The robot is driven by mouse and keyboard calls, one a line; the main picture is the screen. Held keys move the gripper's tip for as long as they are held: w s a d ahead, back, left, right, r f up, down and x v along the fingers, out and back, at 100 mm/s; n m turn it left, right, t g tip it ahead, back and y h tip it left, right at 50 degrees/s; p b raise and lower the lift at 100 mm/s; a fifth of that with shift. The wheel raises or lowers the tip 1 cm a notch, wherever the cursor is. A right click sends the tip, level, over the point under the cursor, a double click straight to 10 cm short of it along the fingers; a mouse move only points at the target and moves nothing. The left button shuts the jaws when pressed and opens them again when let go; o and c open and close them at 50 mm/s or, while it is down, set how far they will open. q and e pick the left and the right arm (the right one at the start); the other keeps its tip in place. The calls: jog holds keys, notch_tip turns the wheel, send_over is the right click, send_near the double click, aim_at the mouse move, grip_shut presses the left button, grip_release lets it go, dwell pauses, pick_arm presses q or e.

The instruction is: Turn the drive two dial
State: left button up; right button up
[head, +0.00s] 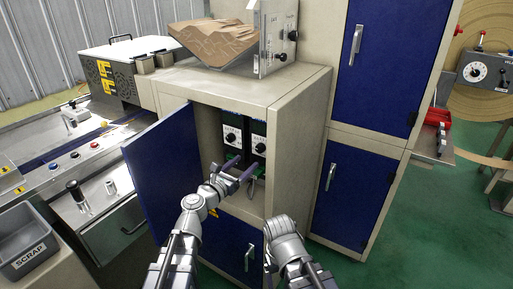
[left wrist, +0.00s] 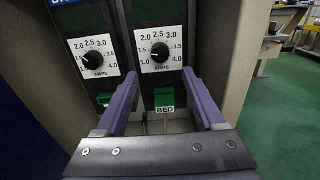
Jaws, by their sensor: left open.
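Two black dials on white AMPS scales sit side by side in the open cabinet: a left dial (left wrist: 92,60) and a right dial (left wrist: 160,53), also visible in the head view (head: 231,139) (head: 259,148). I cannot read which one is drive two. The left dial's mark points to the upper left, the right one's to the lower left, near 1.0. My left gripper (left wrist: 162,103) is open and empty, its purple fingers below and in front of the dials, touching neither. It shows in the head view (head: 238,168). My right gripper's fingers are not visible.
The blue cabinet door (head: 163,170) stands open on the left. The beige side wall (left wrist: 228,50) is close on the right. A scrap bin (head: 30,245) stands at lower left.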

aim_at(259, 150)
pick_arm(q)
jog(key=x, duration=0.7)
jog(key=shift+w+d+r, duration=0.15)
jog(key=shift+w, duration=0.1)
jog(key=shift+s, duration=0.1)
grip_shut()
dwell(0.5)
